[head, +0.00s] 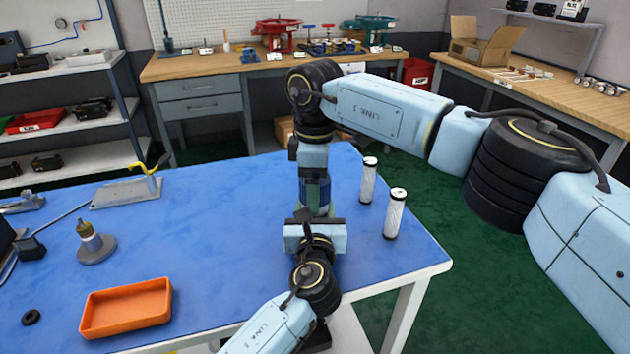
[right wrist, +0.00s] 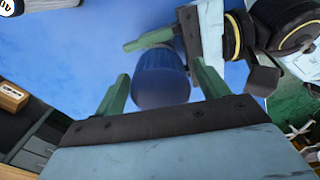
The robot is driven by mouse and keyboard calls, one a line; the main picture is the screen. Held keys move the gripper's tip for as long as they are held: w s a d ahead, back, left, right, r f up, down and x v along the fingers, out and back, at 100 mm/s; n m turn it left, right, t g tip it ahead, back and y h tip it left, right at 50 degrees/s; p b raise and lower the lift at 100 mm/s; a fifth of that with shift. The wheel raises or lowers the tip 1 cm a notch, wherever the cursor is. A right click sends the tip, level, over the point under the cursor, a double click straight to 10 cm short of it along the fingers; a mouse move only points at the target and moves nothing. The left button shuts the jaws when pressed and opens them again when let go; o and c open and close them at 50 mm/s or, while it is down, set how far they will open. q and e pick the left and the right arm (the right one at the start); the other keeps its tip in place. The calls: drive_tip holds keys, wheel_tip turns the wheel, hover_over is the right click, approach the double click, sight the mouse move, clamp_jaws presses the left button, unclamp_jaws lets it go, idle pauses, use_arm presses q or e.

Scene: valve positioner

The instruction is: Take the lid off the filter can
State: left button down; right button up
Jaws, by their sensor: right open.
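The filter can (head: 314,192) stands on the blue table, dark blue and mostly covered by my two grippers. Its round blue ribbed lid (right wrist: 160,80) shows in the right wrist view. My right gripper (head: 314,172) points down over the can from above. In the right wrist view it is open (right wrist: 160,88), with one green finger on each side of the lid and gaps visible. My left gripper (head: 316,212) reaches the can from the near side. One of its green fingers lies alongside the can in the wrist view (right wrist: 150,38); the other is hidden, so its grip is unclear.
Two white cylinders with black ends (head: 395,214) (head: 368,180) stand right of the grippers. On the left are an orange tray (head: 126,308), a grey-based fitting (head: 96,245), a black ring (head: 31,317) and a plate with a yellow handle (head: 126,194). The table's middle left is clear.

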drive_tip(key=c, duration=1)
drive_tip(key=n, duration=0.6)
drive_tip(key=shift+n, duration=0.4)
drive_tip(key=n, duration=0.3)
drive_tip(key=shift+n, duration=0.4)
drive_tip(key=n, duration=0.3)
drive_tip(key=shift+n, duration=0.3)
drive_tip(key=n, duration=0.3)
drive_tip(key=shift+n, duration=0.4)
drive_tip(key=n, duration=0.3)
drive_tip(key=shift+r+n, duration=0.1)
drive_tip(key=shift+n, duration=0.3)
drive_tip(key=n, duration=1.4)
drive_tip(key=shift+n, duration=0.3)
drive_tip(key=n, duration=0.5)
drive_tip(key=shift+n, duration=0.3)
drive_tip(key=n, duration=0.5)
drive_tip(key=shift+s, duration=0.1)
drive_tip(key=n, duration=0.7)
